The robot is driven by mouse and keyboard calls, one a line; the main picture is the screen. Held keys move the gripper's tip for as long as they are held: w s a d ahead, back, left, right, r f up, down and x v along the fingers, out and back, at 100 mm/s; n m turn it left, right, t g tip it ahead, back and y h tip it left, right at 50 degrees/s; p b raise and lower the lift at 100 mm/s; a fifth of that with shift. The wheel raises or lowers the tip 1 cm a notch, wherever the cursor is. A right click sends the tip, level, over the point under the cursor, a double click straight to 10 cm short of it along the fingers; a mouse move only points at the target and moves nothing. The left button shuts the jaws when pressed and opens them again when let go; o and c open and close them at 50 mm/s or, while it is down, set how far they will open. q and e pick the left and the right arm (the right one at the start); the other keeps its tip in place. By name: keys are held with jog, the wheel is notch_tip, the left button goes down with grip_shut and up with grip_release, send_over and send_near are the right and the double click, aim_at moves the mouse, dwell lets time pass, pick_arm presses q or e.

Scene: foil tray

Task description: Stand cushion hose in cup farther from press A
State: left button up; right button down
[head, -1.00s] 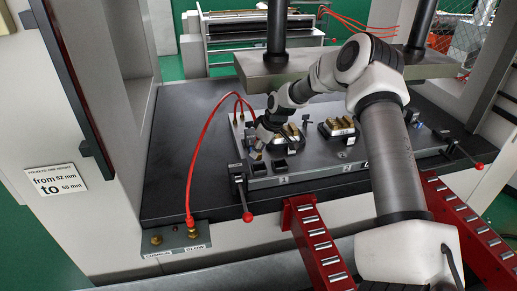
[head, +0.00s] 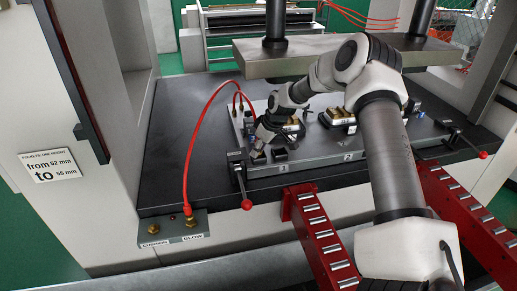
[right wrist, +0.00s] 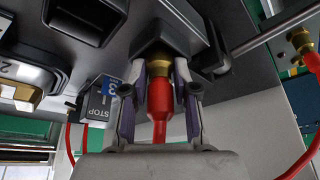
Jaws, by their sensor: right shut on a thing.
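My right gripper (right wrist: 158,88) is shut on a red hose end (right wrist: 159,100) with a brass collar. The brass end meets a black square cup (right wrist: 160,42) in the wrist view; how deep it sits is hidden. In the head view my right gripper (head: 262,138) is low over the left end of the grey plate, at the black cups. One black cup (head: 280,154) beside it looks empty. Another dark square opening (right wrist: 78,18) shows in the wrist view. My left gripper is not in view.
A red hose (head: 188,165) arches from a brass fitting on the port bracket (head: 172,238), labelled CUSHION and BLOW, to the plate. A red-knobbed lever (head: 243,190) stands just left of the cups. Red roller rails (head: 322,240) lie in front. The press slab (head: 300,62) hangs behind.

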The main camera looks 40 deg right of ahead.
jog(key=c, duration=0.8)
grip_release()
jog(key=shift+f, duration=0.1)
jog(key=v, duration=1.2)
